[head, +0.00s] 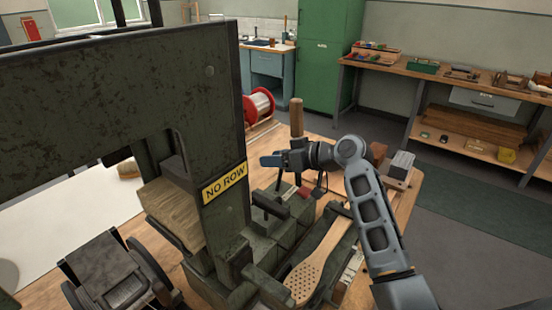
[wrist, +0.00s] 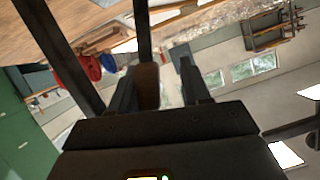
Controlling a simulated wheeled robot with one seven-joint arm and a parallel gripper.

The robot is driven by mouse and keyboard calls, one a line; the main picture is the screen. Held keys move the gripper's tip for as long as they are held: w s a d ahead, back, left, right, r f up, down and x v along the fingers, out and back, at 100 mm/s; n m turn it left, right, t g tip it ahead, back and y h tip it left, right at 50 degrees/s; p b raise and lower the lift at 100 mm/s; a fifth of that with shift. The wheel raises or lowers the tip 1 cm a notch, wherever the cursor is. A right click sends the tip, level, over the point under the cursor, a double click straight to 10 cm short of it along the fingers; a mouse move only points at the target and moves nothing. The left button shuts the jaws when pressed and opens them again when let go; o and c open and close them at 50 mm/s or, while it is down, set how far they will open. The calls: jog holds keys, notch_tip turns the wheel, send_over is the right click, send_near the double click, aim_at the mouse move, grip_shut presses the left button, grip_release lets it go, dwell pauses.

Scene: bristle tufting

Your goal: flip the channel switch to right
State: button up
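My gripper (head: 274,163) is raised over the dark green tufting machine (head: 100,95), right of its NO ROW plate (head: 225,183). In the wrist view my gripper (wrist: 159,68) has its two fingers apart. A brown wooden handle (wrist: 147,85) shows between them, close to the left finger; no grip on it is visible. In the head view an upright wooden handle (head: 296,117) rises just behind my gripper. A small red part (head: 304,192) shows below the gripper. I cannot tell which part is the channel switch, or its position; my gripper and arm cover some of this area.
A wooden brush body (head: 318,262) with holes lies in the machine's front fixture. A red spool (head: 258,106) stands behind. A grey-topped box (head: 400,167) sits on the right of the table. Shelving (head: 470,85) and a green cabinet (head: 330,55) stand farther back.

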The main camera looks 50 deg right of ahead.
jog(key=b+v, duration=0.1)
jog(key=v, duration=0.6)
jog(key=shift+s, duration=0.4)
jog(key=shift+r, duration=0.1)
jog(key=shift+s, duration=0.1)
